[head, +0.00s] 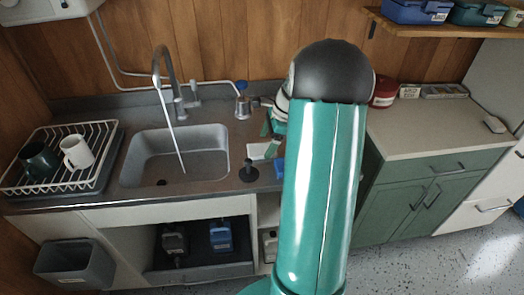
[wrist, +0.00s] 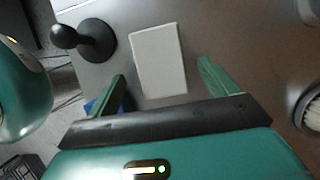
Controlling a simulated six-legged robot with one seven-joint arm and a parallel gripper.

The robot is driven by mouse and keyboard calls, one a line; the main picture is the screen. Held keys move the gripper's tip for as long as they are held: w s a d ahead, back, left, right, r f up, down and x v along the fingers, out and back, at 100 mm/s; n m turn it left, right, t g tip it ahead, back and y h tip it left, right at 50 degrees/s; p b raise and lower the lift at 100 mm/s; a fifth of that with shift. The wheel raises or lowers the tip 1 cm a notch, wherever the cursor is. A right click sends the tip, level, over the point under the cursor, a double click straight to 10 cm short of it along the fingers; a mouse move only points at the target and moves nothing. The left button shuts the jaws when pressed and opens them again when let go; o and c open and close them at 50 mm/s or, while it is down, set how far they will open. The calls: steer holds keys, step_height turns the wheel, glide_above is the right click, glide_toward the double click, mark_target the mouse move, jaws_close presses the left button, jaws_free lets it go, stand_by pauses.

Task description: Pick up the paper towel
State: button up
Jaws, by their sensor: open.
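A white, flat rectangular piece, apparently the folded paper towel, lies on the grey counter. In the wrist view the paper towel (wrist: 159,58) is ahead of and between my fingers. In the head view the paper towel (head: 262,151) shows right of the sink, beside my arm. My gripper (wrist: 162,74) is open, its green fingers on either side of the towel's near part, with nothing held. I cannot tell how far above the counter the fingertips are. In the head view my arm hides most of the gripper.
A black knob-topped stand (wrist: 95,38) is close left of the towel, and a round brush-like thing (wrist: 310,115) is at right. The sink (head: 180,155) with running tap and a dish rack (head: 62,160) with mugs are left. The right counter (head: 440,128) is mostly clear.

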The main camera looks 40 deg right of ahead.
steer(key=shift+x, duration=1.2)
steer(key=c, duration=1.1)
steer(key=shift+r, duration=0.2)
steer(key=shift+c, duration=0.2)
steer(key=shift+d+r, duration=0.1)
steer(key=shift+r, duration=0.45)
steer(key=s+a+r, duration=1)
steer(key=r, duration=0.1)
steer(key=shift+r, duration=0.3)
